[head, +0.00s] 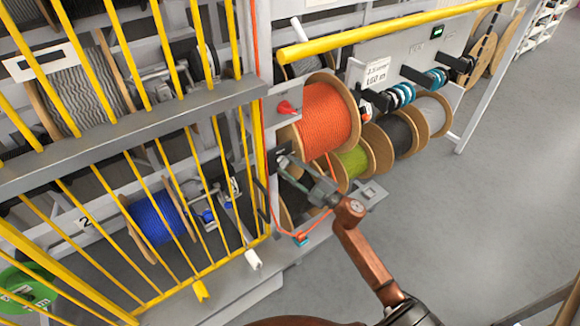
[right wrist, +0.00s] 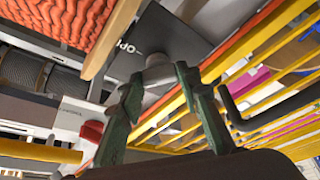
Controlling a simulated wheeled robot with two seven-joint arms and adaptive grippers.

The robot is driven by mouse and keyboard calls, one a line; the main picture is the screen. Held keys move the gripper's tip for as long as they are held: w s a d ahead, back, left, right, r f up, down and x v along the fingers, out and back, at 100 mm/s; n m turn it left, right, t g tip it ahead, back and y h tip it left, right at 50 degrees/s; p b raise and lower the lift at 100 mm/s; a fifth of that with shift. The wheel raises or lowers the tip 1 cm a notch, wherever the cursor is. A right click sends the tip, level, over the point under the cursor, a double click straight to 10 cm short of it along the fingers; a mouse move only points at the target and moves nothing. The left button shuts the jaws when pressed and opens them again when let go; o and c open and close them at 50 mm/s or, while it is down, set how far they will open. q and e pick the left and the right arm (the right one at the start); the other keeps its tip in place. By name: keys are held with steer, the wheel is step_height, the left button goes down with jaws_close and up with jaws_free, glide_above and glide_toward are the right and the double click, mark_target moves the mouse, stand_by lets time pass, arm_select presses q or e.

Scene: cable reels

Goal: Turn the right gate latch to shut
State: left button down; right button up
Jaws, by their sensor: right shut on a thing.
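The right gate latch shows in the right wrist view as a grey knob (right wrist: 157,70) on a dark plate (right wrist: 150,38), with the letters "OP" readable beside it. In the head view the dark latch plate (head: 284,148) sits on the grey post at the gate's right edge. My right gripper (head: 286,162) is at this plate. In the right wrist view its two green fingers (right wrist: 158,82) are closed around the knob, one on each side. The fingers hide part of the knob, and its exact turn is hard to tell. My left gripper is out of view.
The yellow-barred gate (head: 190,180) stands left of the post, with a black handle (head: 261,196). A red knob (head: 286,107) is above the latch. An orange cable reel (head: 325,120) is close on the right. A yellow rail (head: 390,35) crosses above. Open floor lies right.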

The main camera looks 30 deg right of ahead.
steer(key=n+g, duration=0.1)
steer(key=n, duration=0.1)
steer(key=n+p, duration=0.1)
steer(key=n, duration=0.1)
steer(key=shift+d+r+g+y, duration=0.1)
steer(key=shift+r+g+y, duration=0.05)
steer(key=shift+g+y, duration=0.25)
steer(key=shift+n+g+p, duration=0.7)
steer(key=shift+n+p, duration=0.1)
steer(key=shift+n, duration=1.2)
steer(key=o, duration=1.2)
steer(key=shift+c, duration=0.2)
steer(key=v, duration=1.2)
steer(key=shift+r, duration=0.15)
